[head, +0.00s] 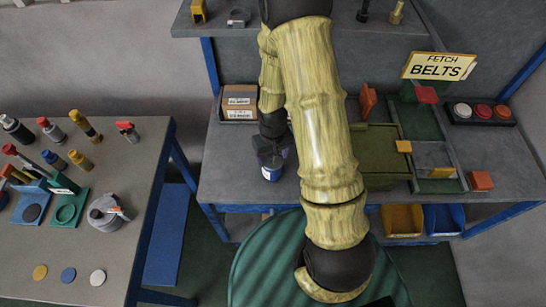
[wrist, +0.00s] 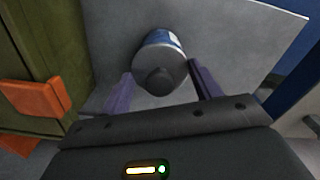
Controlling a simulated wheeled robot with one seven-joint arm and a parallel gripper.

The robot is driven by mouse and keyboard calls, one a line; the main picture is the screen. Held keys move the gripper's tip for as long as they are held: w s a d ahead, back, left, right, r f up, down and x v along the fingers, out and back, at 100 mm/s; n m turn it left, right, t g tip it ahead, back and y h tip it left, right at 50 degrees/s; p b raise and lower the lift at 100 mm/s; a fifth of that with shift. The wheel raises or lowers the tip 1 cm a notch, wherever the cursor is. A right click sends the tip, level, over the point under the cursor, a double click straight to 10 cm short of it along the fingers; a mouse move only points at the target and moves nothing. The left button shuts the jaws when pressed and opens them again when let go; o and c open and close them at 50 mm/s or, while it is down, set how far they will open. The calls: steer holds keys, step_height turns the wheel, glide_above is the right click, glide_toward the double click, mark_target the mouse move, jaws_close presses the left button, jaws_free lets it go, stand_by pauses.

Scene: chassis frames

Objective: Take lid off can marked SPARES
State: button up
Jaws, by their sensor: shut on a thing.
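A blue can (head: 271,174) stands near the front edge of the grey bench, left of my arm. In the wrist view the can (wrist: 162,37) shows a strip of blue side with a white patch; no SPARES marking is readable. Its round grey lid (wrist: 145,68) has a dark knob in the middle and appears to sit on the can. My gripper (head: 269,157) is above the can in the head view and partly hides its top. In the wrist view the two purple fingers of my gripper (wrist: 161,72) flank the lid, shut on it.
An olive bin (head: 378,165) stands right of the can, with an orange block (wrist: 35,98) close by in the wrist view. A cardboard box (head: 238,100) is behind the can. A second table (head: 130,190) at left holds bottles and discs. Bare bench lies around the can.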

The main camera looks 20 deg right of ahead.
mark_target(271, 155)
steer(key=shift+r, duration=0.15)
step_height(271, 155, up, 10)
steer(key=shift+f+b, duration=0.1)
steer(key=shift+b, duration=0.5)
steer(key=shift+a+f, duration=0.1)
steer(key=shift+w+a+f, duration=0.15)
steer(key=shift+a+f, duration=0.05)
steer(key=w+a+f+n+b, duration=0.2)
steer(key=a+f+n+b, duration=0.2)
steer(key=a+f, duration=0.3)
steer(key=a+b, duration=0.1)
steer(key=a, duration=0.4)
steer(key=shift+w+a+n+b, duration=0.2)
steer(key=shift+w+n+b, duration=0.1)
steer(key=shift+w, duration=0.05)
